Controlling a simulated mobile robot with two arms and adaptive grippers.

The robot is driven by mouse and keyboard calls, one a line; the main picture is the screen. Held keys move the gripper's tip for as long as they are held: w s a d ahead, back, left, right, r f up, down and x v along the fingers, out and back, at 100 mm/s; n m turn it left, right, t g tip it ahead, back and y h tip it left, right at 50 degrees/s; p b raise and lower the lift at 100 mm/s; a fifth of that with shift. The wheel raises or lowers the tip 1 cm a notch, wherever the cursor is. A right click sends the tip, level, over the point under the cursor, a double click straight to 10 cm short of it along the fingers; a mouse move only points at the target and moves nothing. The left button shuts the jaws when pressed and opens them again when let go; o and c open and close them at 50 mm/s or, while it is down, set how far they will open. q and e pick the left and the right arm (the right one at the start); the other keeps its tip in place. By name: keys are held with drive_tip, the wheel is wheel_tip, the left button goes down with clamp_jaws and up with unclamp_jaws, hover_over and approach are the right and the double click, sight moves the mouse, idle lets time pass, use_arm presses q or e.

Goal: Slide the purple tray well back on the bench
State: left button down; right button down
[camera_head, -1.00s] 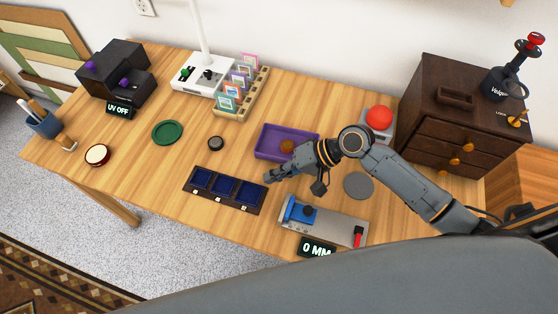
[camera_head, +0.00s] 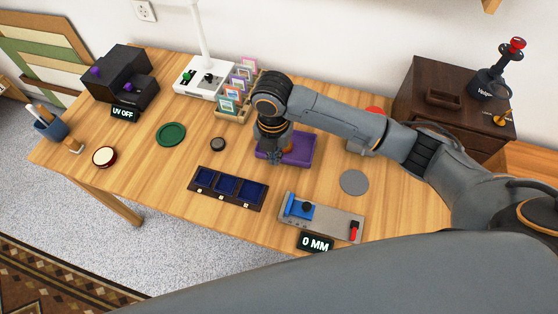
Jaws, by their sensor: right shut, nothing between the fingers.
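The purple tray (camera_head: 304,151) lies flat on the wooden bench (camera_head: 330,178), right of the bench's middle. My right arm reaches in from the right and covers the tray's back and left parts. My right gripper (camera_head: 275,159) points down at the tray's left front part. It is shut with nothing held. Whether its fingertips touch the tray cannot be told. My left gripper is not in view.
A card rack (camera_head: 237,96) stands behind and left of the tray. A dark three-well holder (camera_head: 227,188) and a gauge plate (camera_head: 321,217) lie in front.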

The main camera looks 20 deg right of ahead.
sight(275, 179)
wheel_tip(275, 179, down, 10)
drive_tip(key=shift+r+p, duration=0.1)
drive_tip(key=shift+p, duration=0.4)
drive_tip(key=shift+w+d+r+p, duration=0.1)
drive_tip(key=shift+w+d+p, duration=0.05)
drive_tip(key=shift+w+d, duration=0.35)
drive_tip(key=shift+w+d+r+p, duration=0.15)
drive_tip(key=shift+w+d, duration=0.1)
drive_tip(key=shift+w, duration=0.3)
drive_tip(key=shift+w+d+f, duration=0.15)
drive_tip(key=shift+w+d, duration=0.2)
drive_tip(key=shift+w, duration=0.15)
